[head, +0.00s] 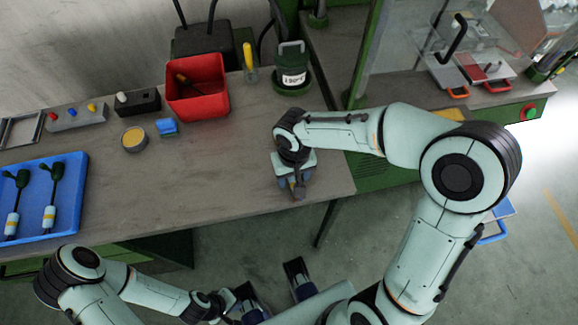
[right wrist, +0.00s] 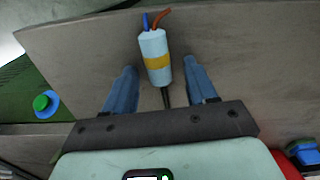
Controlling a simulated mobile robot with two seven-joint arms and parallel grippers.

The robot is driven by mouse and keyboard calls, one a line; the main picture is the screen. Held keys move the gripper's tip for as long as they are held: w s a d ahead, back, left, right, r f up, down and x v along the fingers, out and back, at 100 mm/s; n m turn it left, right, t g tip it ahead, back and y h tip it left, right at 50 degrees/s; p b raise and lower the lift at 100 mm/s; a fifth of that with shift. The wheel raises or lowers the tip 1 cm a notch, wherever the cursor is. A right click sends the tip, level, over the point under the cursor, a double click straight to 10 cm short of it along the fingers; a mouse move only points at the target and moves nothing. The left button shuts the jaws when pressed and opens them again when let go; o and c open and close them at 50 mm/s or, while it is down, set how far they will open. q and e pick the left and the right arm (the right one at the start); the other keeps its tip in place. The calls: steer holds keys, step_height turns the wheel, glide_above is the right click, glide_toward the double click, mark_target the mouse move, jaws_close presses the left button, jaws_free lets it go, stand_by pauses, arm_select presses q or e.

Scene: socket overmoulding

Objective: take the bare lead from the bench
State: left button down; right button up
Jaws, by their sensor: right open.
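The bare lead (right wrist: 155,48) lies on the bench in the right wrist view. It is a pale cylinder with a yellow band. Blue and brown wire ends stick out at its far end, and a dark cable runs back from it towards my gripper. My right gripper (right wrist: 160,68) is open, with one blue finger on each side of the lead and gaps between. In the head view my right gripper (head: 296,188) points down over the bench's front right part and mostly hides the lead. My left gripper (head: 238,306) is low, in front of the bench; its jaws are unclear.
The bench (head: 230,170) is clear left of my right gripper. A blue tray (head: 75,185) with two leads is at the left. A red bin (head: 198,90), a green 190° pot (head: 292,72), a round tin (head: 133,139) and a small blue block (head: 167,127) stand further back.

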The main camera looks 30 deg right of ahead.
steer(key=shift+c, duration=0.4)
jaws_close()
steer(key=shift+r, duration=0.15)
